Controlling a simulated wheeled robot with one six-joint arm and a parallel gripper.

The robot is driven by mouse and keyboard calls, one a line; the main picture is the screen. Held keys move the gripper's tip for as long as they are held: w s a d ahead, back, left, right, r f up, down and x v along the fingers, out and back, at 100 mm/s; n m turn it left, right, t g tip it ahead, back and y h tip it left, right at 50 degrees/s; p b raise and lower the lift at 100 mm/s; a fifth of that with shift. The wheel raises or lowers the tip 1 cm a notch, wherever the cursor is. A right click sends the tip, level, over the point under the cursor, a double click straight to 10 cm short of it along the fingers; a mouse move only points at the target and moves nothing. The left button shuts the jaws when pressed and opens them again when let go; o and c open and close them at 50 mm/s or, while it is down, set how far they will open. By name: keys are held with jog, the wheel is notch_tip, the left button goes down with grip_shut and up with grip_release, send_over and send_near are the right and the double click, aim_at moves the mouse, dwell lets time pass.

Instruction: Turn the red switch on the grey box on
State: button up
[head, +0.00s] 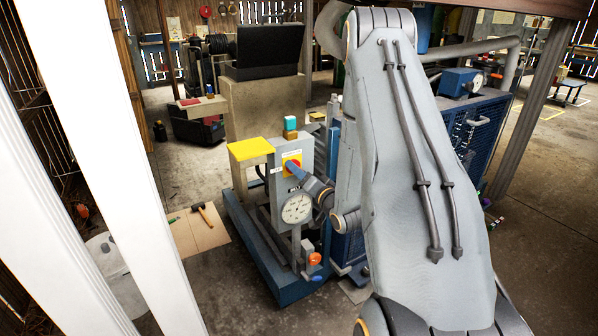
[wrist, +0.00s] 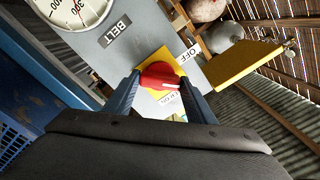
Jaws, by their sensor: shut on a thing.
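The red switch (wrist: 161,77) sits on a yellow plate on the grey box (wrist: 120,62). In the wrist view my gripper (wrist: 163,84) has its two blue fingers on either side of the red knob, shut on it. An "OFF" label shows beside the plate, and another label, partly covered by my finger, lies below it. The knob bears a small white mark towards its lower right. In the head view the grey box (head: 305,157) stands upright on the compressor frame, and the switch (head: 290,164) shows just beyond my fingertips.
A round gauge (head: 297,208) is on the box below the switch. A yellow panel (head: 250,149) juts out at its left. Blue and orange blocks (head: 290,128) sit on top. A hammer (head: 203,214) lies on a board on the floor. A blue caged unit (head: 475,140) stands at right.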

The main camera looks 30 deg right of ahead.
jog(key=shift+m+p, duration=0.95)
jog(key=shift+m, duration=3.35)
jog(key=o, duration=1)
jog(key=shift+o, duration=0.2)
jog(key=s+b, duration=0.1)
jog(key=s, duration=0.7)
jog(key=shift+d, duration=0.15)
jog(key=shift+w, duration=0.15)
